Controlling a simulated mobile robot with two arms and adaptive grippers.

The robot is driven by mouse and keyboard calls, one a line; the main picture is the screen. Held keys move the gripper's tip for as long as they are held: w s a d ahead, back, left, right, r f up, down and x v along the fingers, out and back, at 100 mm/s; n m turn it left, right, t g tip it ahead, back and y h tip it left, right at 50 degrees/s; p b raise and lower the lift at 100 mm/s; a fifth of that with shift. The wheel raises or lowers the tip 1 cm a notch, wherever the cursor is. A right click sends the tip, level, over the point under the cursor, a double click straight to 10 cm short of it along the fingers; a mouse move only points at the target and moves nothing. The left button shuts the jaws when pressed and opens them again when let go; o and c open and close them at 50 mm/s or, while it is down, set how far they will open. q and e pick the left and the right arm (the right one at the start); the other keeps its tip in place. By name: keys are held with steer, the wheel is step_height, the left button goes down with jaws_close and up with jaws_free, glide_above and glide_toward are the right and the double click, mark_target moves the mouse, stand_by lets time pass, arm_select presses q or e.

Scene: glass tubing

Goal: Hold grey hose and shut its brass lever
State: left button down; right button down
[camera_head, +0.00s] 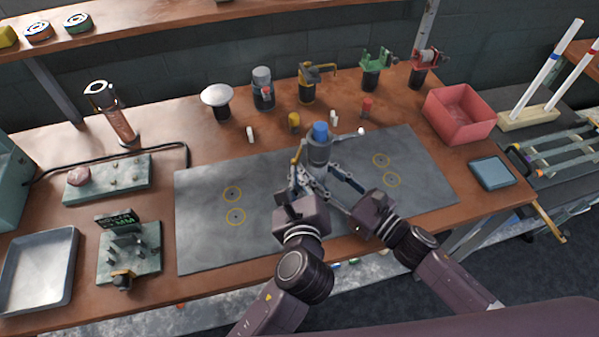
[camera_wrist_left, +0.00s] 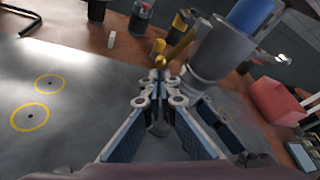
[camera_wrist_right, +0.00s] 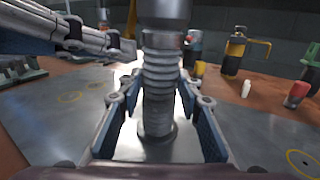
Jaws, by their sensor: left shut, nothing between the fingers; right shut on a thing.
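The grey ribbed hose (camera_wrist_right: 158,90) stands upright on the grey mat, under a grey metal body with a blue top (camera_head: 320,131). My right gripper (camera_wrist_right: 160,98) is shut around the hose, one finger on each side. The brass lever (camera_wrist_left: 181,46) slants along the left side of the grey body, and it also shows in the head view (camera_head: 296,156). My left gripper (camera_wrist_left: 161,80) is shut and empty, its tips just below the lever's lower end. I cannot tell whether they touch it. The hose is mostly hidden by my grippers in the head view.
The grey mat (camera_head: 205,255) has bare room with yellow rings on both sides. Several small fittings stand behind it, including a yellow one (camera_head: 294,121) and a red one (camera_head: 367,106). A red bin (camera_head: 460,112) and blue tray (camera_head: 491,173) are at right.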

arm_select(q)
steer(key=shift+a, duration=0.1)
steer(key=a+r+m+y, duration=0.3)
steer(key=a+r+m, duration=0.2)
steer(key=shift+s+r+g, duration=0.15)
steer(key=shift+s+g, duration=0.15)
stand_by(0.7)
steer(key=shift+a, duration=0.15)
steer(key=shift+s+a+r, duration=0.1)
steer(key=shift+a, duration=0.6)
step_height(320, 180, up, 10)
stand_by(0.4)
